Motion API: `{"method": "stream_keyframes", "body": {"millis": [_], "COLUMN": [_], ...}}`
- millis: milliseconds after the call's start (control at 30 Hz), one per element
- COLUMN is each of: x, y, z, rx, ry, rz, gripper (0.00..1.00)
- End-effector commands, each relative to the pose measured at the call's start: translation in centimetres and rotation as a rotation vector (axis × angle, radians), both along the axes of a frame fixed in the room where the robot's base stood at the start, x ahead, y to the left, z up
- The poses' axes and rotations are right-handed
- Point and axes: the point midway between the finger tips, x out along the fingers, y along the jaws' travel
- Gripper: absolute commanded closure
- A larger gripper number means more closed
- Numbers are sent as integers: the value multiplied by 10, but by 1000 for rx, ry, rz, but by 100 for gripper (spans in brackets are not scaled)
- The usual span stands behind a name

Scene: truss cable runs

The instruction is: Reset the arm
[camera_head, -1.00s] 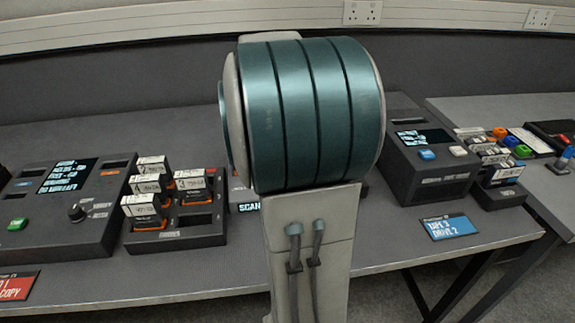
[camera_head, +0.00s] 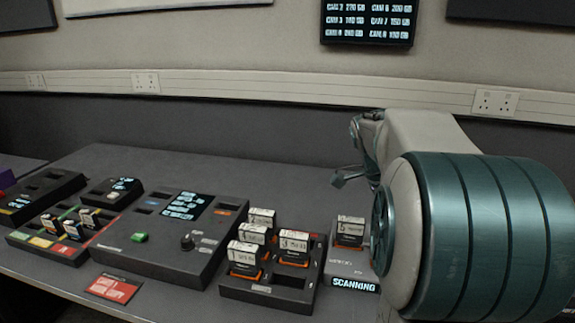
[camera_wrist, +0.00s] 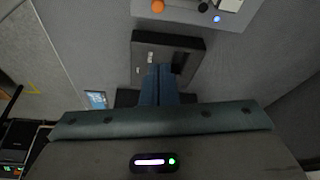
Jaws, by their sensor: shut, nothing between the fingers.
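My gripper (camera_wrist: 160,72) shows in the wrist view with its two blue fingers together and nothing between them. In the head view its tip (camera_head: 340,180) shows beyond my arm's large teal joint, raised above the back of the bench (camera_head: 290,170). In the wrist view the fingers point toward a dark box with slots (camera_wrist: 140,48), apparently apart from it. My arm hides the right part of the bench in the head view.
A black rack (camera_head: 240,292) holds several labelled cartridges, beside a small scanner (camera_head: 354,285) with one cartridge. A console (camera_head: 160,255) with green button and knob stands left of it. More racks (camera_head: 40,195) stand farther left. The bench behind them is clear.

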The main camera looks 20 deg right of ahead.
Motion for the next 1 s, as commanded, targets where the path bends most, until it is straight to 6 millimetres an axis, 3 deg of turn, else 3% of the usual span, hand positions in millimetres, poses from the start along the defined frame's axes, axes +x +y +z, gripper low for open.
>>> {"method": "stream_keyframes", "body": {"millis": [133,233,600,800,1000], "x": [-1,-3,-38,-65,-88], "y": [8,28,148,195,224], "z": [3,11,30,33,31], "rx": [13,46,153,141,104], "ry": [1,6,28,39,51], "rz": [48,187,1059,1458,1746], "gripper": [100,100,100,100,100]}}
